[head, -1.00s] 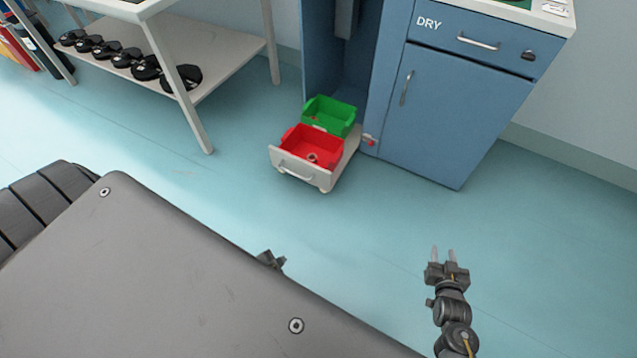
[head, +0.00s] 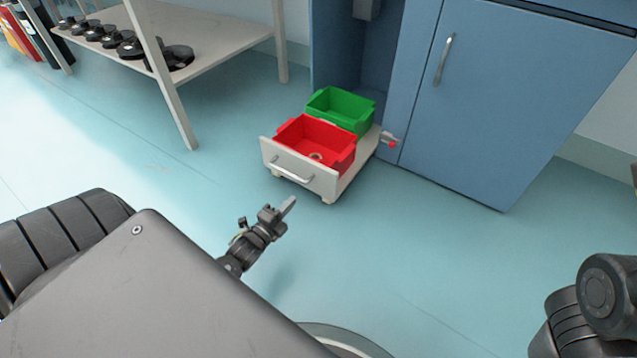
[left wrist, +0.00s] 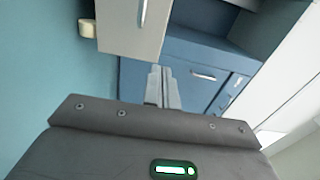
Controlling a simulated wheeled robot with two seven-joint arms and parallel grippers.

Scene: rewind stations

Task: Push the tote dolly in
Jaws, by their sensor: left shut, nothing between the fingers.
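The tote dolly (head: 352,178) is a low pale platform on small casters with a front panel and a bar handle (head: 292,171). It stands mostly out of the open bay (head: 376,65) in the blue cabinet. It carries a red tote (head: 318,145) in front and a green tote (head: 342,108) behind. My left gripper (head: 288,205) is shut and empty, just in front of and below the dolly's front panel, apart from it. In the left wrist view its fingers (left wrist: 163,85) point toward the cabinet, below the panel (left wrist: 125,35). My right gripper is out of view.
A red-tipped latch (head: 391,142) sticks out at the bay's right edge, beside the dolly. The cabinet door (head: 500,100) is closed. A shelf rack (head: 215,35) with black spools stands to the left. The floor before the dolly is clear.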

